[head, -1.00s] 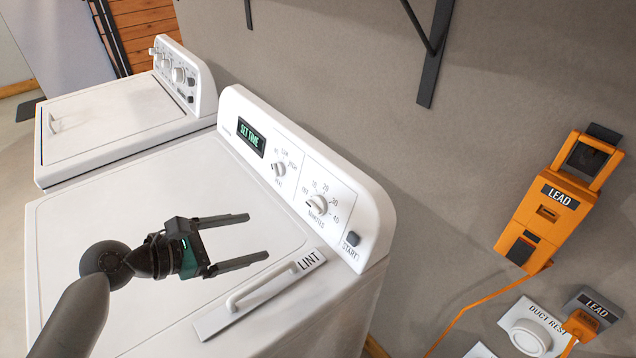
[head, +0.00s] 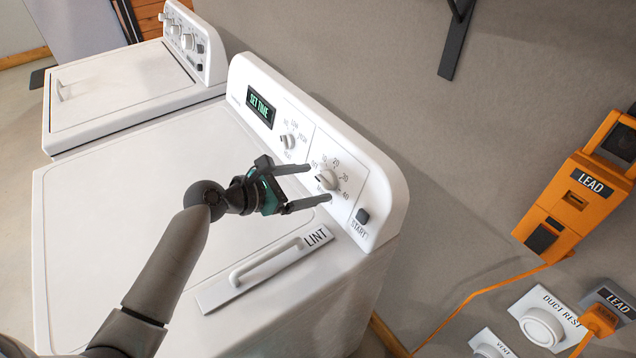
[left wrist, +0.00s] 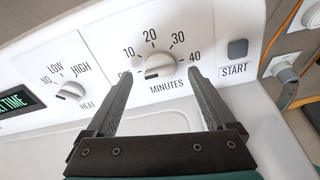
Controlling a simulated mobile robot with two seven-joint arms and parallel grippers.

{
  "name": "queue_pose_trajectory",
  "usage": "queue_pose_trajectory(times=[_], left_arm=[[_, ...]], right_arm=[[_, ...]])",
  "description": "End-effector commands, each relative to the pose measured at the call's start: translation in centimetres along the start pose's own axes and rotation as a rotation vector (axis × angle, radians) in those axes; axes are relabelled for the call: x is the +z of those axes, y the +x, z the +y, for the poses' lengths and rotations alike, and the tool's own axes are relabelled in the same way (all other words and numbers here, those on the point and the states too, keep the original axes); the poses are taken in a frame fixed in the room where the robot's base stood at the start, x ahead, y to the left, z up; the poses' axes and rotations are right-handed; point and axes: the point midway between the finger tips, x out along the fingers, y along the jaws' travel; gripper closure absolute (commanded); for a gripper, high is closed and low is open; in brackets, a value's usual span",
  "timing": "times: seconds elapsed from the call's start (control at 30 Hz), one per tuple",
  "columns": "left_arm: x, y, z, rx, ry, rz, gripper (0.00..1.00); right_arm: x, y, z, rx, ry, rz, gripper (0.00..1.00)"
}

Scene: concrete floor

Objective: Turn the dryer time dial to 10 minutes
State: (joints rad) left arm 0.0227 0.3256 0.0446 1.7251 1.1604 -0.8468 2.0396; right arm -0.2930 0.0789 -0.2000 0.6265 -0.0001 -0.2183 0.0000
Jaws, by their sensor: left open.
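The dryer time dial (head: 328,180) is a round white knob on the dryer's slanted panel, marked 10, 20, 30, 40 and MINUTES. It also shows in the left wrist view (left wrist: 159,64), with a dark mark low on its face; its exact setting is hard to read. My left gripper (head: 319,183) is open, its fingers pointing at the panel. In the left wrist view its fingertips (left wrist: 160,73) lie to either side of the dial, with nothing held. The left finger partly covers the label left of the 10. My right gripper is out of view.
The heat dial (head: 289,141) and a display (head: 261,109) reading SET TIME are left of the time dial. The START button (head: 362,216) is to its right. The LINT handle (head: 264,262) lies below. Orange LEAD gear (head: 574,199) hangs on the wall.

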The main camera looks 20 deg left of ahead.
Motion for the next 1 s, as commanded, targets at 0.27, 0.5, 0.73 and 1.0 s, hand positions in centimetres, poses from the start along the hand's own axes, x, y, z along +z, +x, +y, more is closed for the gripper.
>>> queue_pose_trajectory(times=[0.27,0.5,0.73,1.0], left_arm=[[0.0,2.4,0.0,0.001,0.000,-0.001,0.11],[0.0,2.5,0.0,0.000,0.000,0.000,0.11],[0.0,2.5,0.0,0.000,0.000,0.000,0.31],[0.0,2.5,0.0,0.000,0.000,0.000,0.62]], right_arm=[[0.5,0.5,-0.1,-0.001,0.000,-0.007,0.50],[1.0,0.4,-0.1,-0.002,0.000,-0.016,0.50],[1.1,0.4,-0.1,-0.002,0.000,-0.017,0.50],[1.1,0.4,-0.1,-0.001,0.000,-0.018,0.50]])
